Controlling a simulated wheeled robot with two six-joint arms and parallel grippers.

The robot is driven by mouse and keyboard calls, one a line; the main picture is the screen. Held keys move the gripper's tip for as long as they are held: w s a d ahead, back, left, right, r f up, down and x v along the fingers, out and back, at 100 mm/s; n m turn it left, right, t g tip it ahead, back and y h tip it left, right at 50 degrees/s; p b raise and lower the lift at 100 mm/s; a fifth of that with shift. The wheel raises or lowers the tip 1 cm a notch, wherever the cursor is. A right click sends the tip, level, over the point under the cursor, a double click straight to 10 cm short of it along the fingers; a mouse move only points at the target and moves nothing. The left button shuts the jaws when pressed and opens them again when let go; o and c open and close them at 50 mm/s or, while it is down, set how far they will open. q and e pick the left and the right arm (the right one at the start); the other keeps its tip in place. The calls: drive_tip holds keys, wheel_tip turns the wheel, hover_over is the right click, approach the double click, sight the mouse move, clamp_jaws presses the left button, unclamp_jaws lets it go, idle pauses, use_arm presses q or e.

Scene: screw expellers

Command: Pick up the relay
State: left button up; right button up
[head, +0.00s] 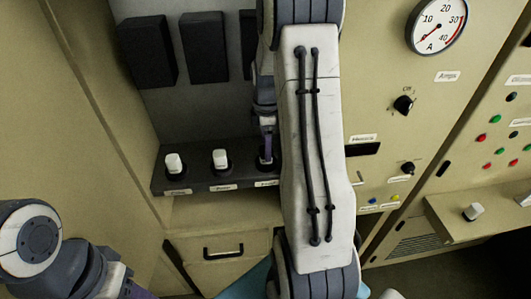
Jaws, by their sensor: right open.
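I cannot tell for sure which thing is the relay. Three black boxes hang on the grey back panel: a left one (147,51), a middle one (204,47) and a right one (248,38) mostly hidden by my right arm. Below them, a dark ledge (205,185) holds white-topped pieces in round black seats: a left one (174,164) and a middle one (220,159). My right gripper (267,150) points down at the ledge's third, right-hand seat (265,165). It is open, partly hidden by my arm; whether it touches anything is unclear. My left gripper is out of view.
A drawer with a black handle (223,252) is below the ledge. To the right are a round gauge (437,24), a knob (403,104) and coloured buttons. A small right-hand shelf (490,215) holds a white piece (473,212). Beige cabinet walls flank the recess.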

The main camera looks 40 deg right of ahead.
sight(263, 163)
drive_tip(key=shift+f, duration=1.25)
clamp_jaws()
drive_tip(key=shift+r, duration=0.1)
